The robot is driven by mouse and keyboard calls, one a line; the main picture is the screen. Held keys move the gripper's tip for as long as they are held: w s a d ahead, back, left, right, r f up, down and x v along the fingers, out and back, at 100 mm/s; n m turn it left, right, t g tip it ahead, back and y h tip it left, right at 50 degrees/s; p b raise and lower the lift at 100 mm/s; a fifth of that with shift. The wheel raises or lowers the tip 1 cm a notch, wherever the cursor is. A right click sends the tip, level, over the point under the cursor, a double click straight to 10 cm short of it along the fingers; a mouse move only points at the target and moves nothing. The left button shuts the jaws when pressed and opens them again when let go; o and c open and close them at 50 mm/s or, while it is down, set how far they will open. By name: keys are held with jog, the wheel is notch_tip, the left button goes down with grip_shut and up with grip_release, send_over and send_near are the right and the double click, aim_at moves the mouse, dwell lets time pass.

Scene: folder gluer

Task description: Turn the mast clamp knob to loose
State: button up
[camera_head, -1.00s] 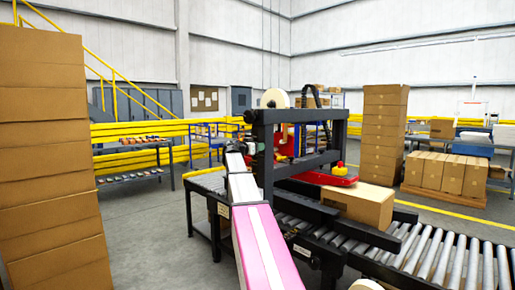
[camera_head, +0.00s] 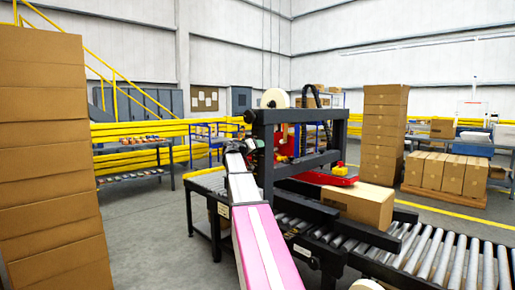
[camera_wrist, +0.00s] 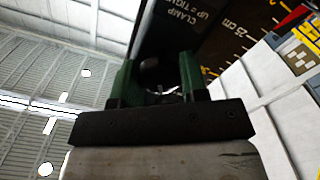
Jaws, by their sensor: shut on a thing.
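The mast clamp knob (camera_wrist: 150,68) is a dark, shadowed shape between the two green fingers of my gripper (camera_wrist: 158,78) in the wrist view. My gripper is shut on it. The knob's outline and the way it points are hard to make out. In the head view my arm reaches to the left side of the black machine frame (camera_head: 265,165), and the knob cannot be told apart there.
A mast scale (camera_wrist: 235,32) with a 25 cm mark runs right of the fingers in the wrist view. A carton (camera_head: 358,205) sits on the roller conveyor (camera_head: 455,260) under the machine. Stacked cartons (camera_head: 45,150) stand close at left. Grey floor is open between.

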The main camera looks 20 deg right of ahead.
jog(key=n, duration=0.5)
jog(key=shift+f+n, duration=0.1)
jog(key=shift+n, duration=0.2)
jog(key=n, duration=0.5)
jog(key=shift+w, duration=0.1)
jog(key=shift+f+n, duration=0.1)
jog(key=shift+n, duration=0.3)
jog(key=o, duration=0.9)
jog(key=v, duration=1)
jog(key=shift+a, duration=0.4)
